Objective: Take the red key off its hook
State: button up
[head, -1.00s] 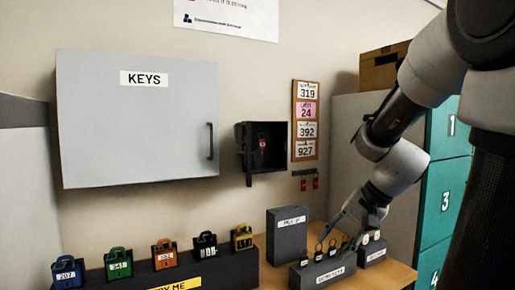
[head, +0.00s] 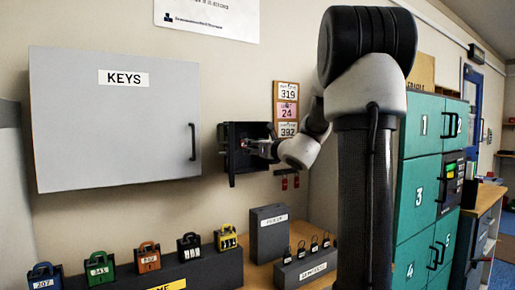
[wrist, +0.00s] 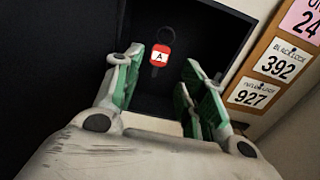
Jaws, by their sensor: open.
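The red key (wrist: 161,54), with a white label "A" and a dark ring above it, hangs inside a small open black box (wrist: 92,50) in the wrist view. Its hook is too dark to make out. My gripper (wrist: 163,75) is open, its green-padded fingers on either side of the key's line and a little short of it. Nothing is between the fingers. In the head view my gripper (head: 255,146) reaches into the open black box (head: 231,165) on the wall, and the key is mostly hidden there.
The closed grey KEYS cabinet (head: 115,120) is left of the box. A board of number cards (head: 287,105) is at its right. Teal lockers (head: 423,190) stand at right.

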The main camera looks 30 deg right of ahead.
jog(key=w, duration=0.7)
jog(key=shift+w+a, duration=0.15)
jog(key=shift+w, duration=0.15)
jog(key=shift+c, duration=0.2)
jog(key=c, duration=0.6)
jog(key=shift+c, duration=0.2)
jog(key=shift+r, duration=0.1)
jog(key=shift+s+r, duration=0.2)
jog(key=shift+r, duration=0.15)
jog(key=shift+s, duration=0.15)
jog(key=s, duration=0.8)
jog(key=shift+s, duration=0.15)
dwell(0.5)
